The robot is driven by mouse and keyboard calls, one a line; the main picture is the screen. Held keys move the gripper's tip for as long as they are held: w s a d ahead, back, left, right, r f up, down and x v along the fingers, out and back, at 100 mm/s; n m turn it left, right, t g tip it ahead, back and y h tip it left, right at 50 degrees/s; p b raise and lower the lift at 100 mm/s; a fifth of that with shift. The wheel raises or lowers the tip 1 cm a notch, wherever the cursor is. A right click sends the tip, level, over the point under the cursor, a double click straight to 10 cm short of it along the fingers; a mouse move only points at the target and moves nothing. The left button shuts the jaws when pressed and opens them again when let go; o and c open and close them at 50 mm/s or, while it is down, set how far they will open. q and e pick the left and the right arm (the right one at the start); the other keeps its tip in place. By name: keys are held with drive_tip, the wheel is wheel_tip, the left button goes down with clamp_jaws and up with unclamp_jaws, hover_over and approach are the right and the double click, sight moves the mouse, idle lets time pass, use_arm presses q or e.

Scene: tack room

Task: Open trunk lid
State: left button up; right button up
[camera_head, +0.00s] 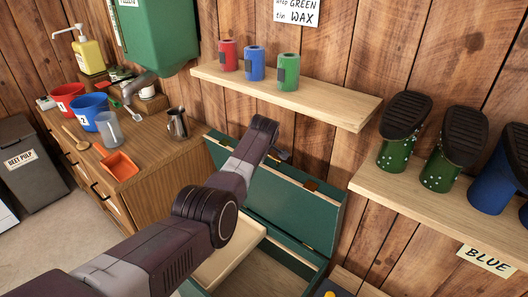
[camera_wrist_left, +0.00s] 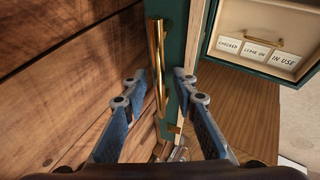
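The green trunk (camera_head: 318,258) stands against the plank wall, and its green lid (camera_head: 290,205) is raised, leaning back near the wall. Part of its pale interior shows behind my left arm. My left gripper (camera_head: 279,154) is at the lid's upper edge, mostly hidden by its own wrist. In the left wrist view the left gripper (camera_wrist_left: 157,85) is open, with a finger on either side of a brass bar handle (camera_wrist_left: 158,50) on the lid; the fingers look apart from the bar. The trunk's pale inside with labels (camera_wrist_left: 257,52) shows at right. My right gripper is out of view.
A shelf with red, blue and green rolls (camera_head: 288,72) hangs above the lid. A boot shelf (camera_head: 440,205) is at right. A wooden cabinet (camera_head: 165,185) with buckets, an orange tray (camera_head: 119,165) and a metal jug (camera_head: 178,123) stands left of the trunk.

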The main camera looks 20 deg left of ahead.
use_arm(q)
drive_tip(key=v, duration=1.2)
idle(0.6)
